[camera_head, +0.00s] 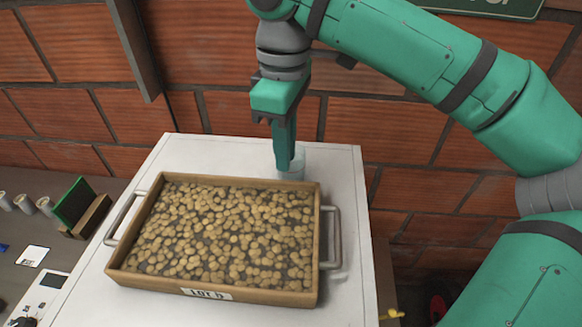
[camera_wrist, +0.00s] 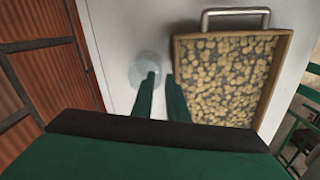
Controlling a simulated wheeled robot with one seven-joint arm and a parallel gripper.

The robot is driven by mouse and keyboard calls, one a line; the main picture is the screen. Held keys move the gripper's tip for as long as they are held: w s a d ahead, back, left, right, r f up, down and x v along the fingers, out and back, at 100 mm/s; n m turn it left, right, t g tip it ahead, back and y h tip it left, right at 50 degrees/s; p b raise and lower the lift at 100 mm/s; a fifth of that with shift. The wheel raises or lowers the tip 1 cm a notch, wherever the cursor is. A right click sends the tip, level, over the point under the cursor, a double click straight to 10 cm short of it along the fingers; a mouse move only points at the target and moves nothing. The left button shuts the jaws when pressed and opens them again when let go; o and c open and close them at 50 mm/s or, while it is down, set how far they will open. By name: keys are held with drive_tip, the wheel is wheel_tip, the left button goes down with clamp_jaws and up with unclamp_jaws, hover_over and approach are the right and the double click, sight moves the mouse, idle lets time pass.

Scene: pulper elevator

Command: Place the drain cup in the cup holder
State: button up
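A clear cup (camera_head: 299,162), which looks like the drain cup, stands on the white table top (camera_head: 347,190) behind the tray, near the wall. My gripper (camera_head: 284,168) points down at it. In the wrist view, my gripper (camera_wrist: 161,75) has its two fingers apart with a narrow gap. The left fingertip overlaps the right part of the cup (camera_wrist: 141,70), and the right fingertip lies just past its right edge. I cannot tell whether a finger is inside the cup or only above it. I cannot make out a cup holder for certain.
A wooden tray (camera_head: 312,240) of beans with metal handles fills most of the table. A brick wall (camera_head: 370,125) stands close behind. A lower bench (camera_head: 60,250) at left holds several small pale cups (camera_head: 25,203) and a green panel (camera_head: 74,201) on a wooden block.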

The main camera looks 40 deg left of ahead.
drive_tip(key=shift+w+d+f, duration=0.1)
drive_tip(key=shift+d+f, duration=0.05)
drive_tip(key=shift+f, duration=2.2)
drive_tip(key=shift+w, duration=0.1)
clamp_jaws()
drive_tip(key=shift+d, duration=0.15)
